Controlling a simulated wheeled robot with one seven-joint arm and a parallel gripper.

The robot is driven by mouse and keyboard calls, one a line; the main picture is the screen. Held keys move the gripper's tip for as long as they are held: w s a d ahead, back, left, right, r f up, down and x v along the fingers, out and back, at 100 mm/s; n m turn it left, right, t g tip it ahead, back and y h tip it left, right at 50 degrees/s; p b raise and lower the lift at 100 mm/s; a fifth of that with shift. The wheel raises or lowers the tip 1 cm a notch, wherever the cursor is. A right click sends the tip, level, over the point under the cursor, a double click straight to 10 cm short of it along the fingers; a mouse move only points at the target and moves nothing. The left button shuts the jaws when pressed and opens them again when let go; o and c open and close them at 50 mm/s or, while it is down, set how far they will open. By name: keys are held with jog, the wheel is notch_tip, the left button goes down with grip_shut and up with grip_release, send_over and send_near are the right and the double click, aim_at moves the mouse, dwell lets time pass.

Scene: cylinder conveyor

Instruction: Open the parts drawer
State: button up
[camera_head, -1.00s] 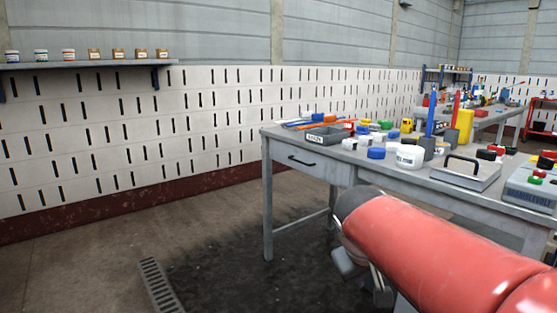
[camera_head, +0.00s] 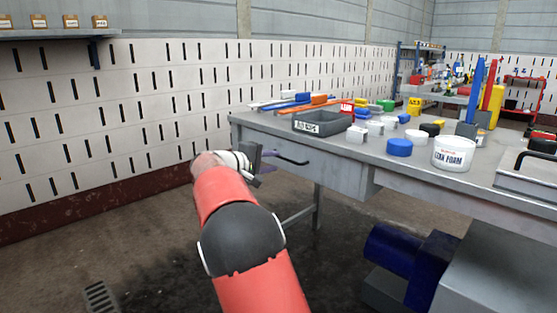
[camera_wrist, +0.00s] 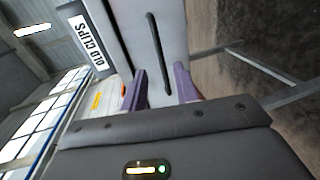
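The parts drawer (camera_head: 335,174) is a grey front under the left end of the workbench, and it looks shut. Its black bar handle (camera_head: 293,160) is partly hidden by my gripper (camera_head: 258,165), which is at the drawer's left side. In the wrist view, my gripper (camera_wrist: 161,82) has two purple fingers standing apart. The dark handle (camera_wrist: 158,50) runs lengthwise between and beyond them, against the pale drawer front (camera_wrist: 174,20). The fingers are not closed on the handle. I cannot tell whether either finger touches it.
A grey bin (camera_head: 322,123) labelled as clips stands on the workbench (camera_head: 385,165) above the drawer. A table leg (camera_head: 318,205) is below. The floor to the left is open, with a drain grate (camera_head: 101,298).

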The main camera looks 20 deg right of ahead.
aim_at(287, 160)
jog(key=x, duration=0.5)
jog(key=shift+d+f, duration=0.1)
jog(key=shift+d, duration=0.3)
grip_shut()
